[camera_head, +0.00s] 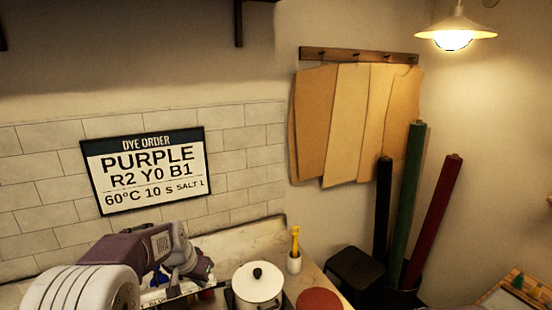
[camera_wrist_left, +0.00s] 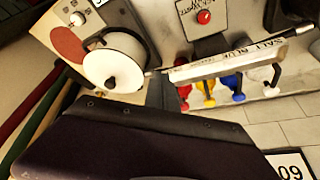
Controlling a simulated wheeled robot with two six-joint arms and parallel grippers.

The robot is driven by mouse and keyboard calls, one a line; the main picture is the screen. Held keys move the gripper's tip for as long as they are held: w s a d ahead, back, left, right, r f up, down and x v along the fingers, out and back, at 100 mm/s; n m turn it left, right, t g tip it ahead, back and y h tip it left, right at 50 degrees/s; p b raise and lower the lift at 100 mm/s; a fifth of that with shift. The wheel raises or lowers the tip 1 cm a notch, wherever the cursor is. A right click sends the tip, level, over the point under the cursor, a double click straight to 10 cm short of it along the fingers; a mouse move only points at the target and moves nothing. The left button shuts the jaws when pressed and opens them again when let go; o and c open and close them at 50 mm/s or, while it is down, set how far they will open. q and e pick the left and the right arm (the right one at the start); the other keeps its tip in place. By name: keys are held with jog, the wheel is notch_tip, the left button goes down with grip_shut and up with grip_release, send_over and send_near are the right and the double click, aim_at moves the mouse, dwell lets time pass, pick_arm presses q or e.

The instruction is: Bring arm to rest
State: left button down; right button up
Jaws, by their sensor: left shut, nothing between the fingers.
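My left arm comes in from the lower left in the head view. Its gripper (camera_head: 200,266) is above the back of the counter, left of the white lidded pot (camera_head: 257,284). In the left wrist view the dark fingers (camera_wrist_left: 162,92) are together with nothing between them. They appear close to a labelled rack bar (camera_wrist_left: 225,62) and the pot (camera_wrist_left: 112,62); whether they touch the bar I cannot tell. My right gripper is in neither view.
Red, blue, yellow and white scoops (camera_wrist_left: 208,90) sit along the labelled bar. A yellow-handled tool in a white cup (camera_head: 294,262) and a red disc (camera_head: 319,299) are right of the pot. Fabric rolls (camera_head: 409,200) stand in the corner. A dye order sign (camera_head: 146,171) hangs on the tiles.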

pick_arm(q)
jog(key=s+d+f+n+g+b, duration=0.1)
jog(key=s+f+b, duration=0.1)
jog(key=s+f, duration=0.5)
jog(key=s+d+f+n+g+b, duration=0.1)
jog(key=s+f, duration=0.6)
jog(key=s, duration=1.1)
jog(key=shift+d+f+n+g+y+b, duration=0.35)
jog(key=shift+d+g+b, duration=0.15)
jog(key=shift+g+b, duration=0.3)
jog(key=shift+w, duration=0.1)
